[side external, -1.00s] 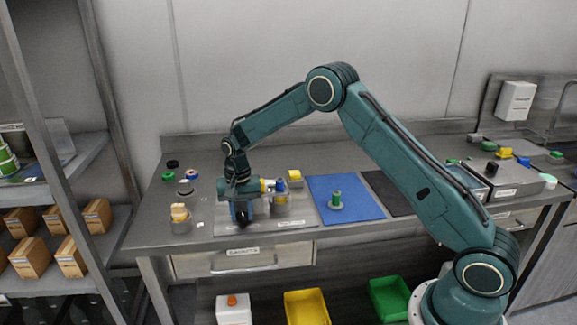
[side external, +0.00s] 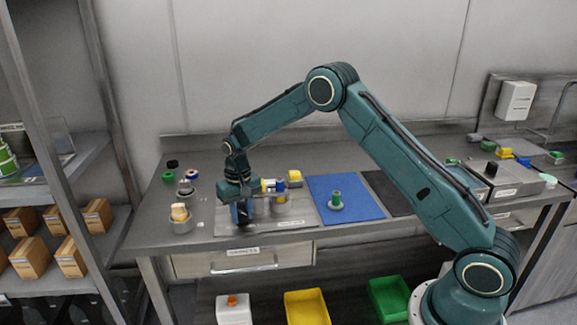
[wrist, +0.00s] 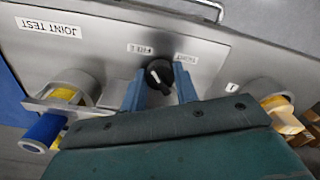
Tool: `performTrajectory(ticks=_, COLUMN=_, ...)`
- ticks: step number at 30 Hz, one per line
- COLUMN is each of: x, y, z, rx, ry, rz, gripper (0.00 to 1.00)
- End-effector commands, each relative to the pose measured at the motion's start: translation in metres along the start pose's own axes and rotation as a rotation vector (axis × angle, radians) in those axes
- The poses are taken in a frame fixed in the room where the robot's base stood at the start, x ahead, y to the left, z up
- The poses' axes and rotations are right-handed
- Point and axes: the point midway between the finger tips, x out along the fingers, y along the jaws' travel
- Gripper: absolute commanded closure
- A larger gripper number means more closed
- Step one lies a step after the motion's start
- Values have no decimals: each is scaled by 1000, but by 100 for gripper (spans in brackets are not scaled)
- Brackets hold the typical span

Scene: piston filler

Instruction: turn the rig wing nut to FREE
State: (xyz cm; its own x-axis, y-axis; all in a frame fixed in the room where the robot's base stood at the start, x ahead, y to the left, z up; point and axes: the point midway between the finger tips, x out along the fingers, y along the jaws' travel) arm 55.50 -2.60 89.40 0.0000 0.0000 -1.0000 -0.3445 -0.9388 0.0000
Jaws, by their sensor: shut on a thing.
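The rig wing nut (wrist: 159,74) is a black knob with a white mark, on the grey rig plate (wrist: 105,40). A FREE label (wrist: 151,50) is at its upper left and a TIGHT label (wrist: 186,60) at its upper right in the wrist view. I cannot tell exactly which label the mark points to. My gripper (wrist: 160,88) has its two blue fingers on either side of the nut and is shut on it. In the side view my gripper (side external: 241,214) is low at the rig's front, hiding the nut's details.
Another round holder (wrist: 272,95) is at right. A blue mat (side external: 350,205) with a green piece (side external: 337,198) lies right of the rig.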

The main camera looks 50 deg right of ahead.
Motion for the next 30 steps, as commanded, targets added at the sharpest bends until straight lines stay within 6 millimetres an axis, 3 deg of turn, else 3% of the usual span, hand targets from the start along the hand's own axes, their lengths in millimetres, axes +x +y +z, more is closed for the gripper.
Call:
performTrajectory(ticks=7, x=-1, y=0, z=0, rx=-91, ry=0, rz=0, gripper=93)
performTrajectory(ticks=20, x=-1, y=0, z=0, rx=-107, ry=0, rz=0, gripper=93)
performTrajectory(ticks=21, x=-1, y=0, z=0, rx=-107, ry=0, rz=0, gripper=62)
performTrajectory(ticks=23, x=-1, y=0, z=0, rx=-106, ry=0, rz=0, gripper=51)
performTrajectory(ticks=30, x=0, y=1, z=-1, rx=-102, ry=1, rz=1, gripper=48)
